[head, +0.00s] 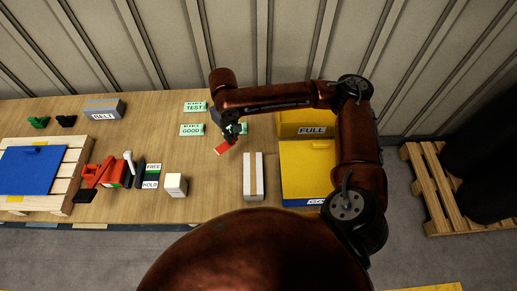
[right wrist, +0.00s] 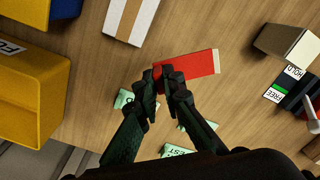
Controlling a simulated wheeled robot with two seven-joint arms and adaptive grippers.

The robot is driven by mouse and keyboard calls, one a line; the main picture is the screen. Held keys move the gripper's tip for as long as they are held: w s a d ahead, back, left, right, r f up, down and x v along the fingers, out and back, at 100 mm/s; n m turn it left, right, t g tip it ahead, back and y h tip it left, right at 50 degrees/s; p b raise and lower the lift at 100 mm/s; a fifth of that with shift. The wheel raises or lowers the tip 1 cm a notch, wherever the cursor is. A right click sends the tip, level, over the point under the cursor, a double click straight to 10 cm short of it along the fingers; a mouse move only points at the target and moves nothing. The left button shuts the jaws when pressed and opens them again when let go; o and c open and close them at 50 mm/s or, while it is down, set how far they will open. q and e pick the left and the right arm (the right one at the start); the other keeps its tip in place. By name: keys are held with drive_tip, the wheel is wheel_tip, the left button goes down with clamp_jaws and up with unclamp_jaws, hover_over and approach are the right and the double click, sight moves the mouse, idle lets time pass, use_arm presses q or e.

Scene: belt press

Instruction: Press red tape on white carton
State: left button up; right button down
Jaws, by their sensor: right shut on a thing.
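The white carton (head: 253,177) is a long box with a brownish stripe down its top, lying on the wooden table. It also shows at the top of the right wrist view (right wrist: 119,17). My right gripper (head: 236,131) is shut on the red tape (head: 223,147), a flat red strip with a pale far end. In the right wrist view, the fingertips (right wrist: 166,76) pinch one end of the red tape (right wrist: 195,66). The strip is apart from the carton, above and left of it in the head view. My left gripper is not in view.
A yellow bin marked FULL (head: 303,123) and a yellow tray (head: 306,168) stand right of the carton. A small cream box (head: 174,185) and a red tool (head: 103,172) are left. Green cards (head: 192,130) lie behind. Table between cream box and carton is clear.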

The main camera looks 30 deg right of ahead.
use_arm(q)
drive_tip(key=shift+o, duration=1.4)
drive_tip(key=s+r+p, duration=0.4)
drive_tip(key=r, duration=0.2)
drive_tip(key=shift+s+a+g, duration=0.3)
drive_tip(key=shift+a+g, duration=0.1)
use_arm(e)
drive_tip(key=shift+d+n, duration=0.25)
drive_tip(key=shift+n, duration=0.95)
drive_tip(key=n+p, duration=0.1)
drive_tip(key=p, duration=0.2)
drive_tip(key=n+p, duration=0.7)
drive_tip(key=p, duration=0.4)
hover_over(253, 165)
drive_tip(key=shift+f, duration=2.4)
use_arm(q)
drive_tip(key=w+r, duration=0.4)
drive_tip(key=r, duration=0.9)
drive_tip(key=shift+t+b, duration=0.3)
drive_tip(key=shift+b, duration=0.05)
use_arm(e)
drive_tip(key=shift+f, duration=1.7)
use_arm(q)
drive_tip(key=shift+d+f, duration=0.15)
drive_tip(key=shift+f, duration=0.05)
use_arm(e)
drive_tip(key=shift+f, duration=0.55)
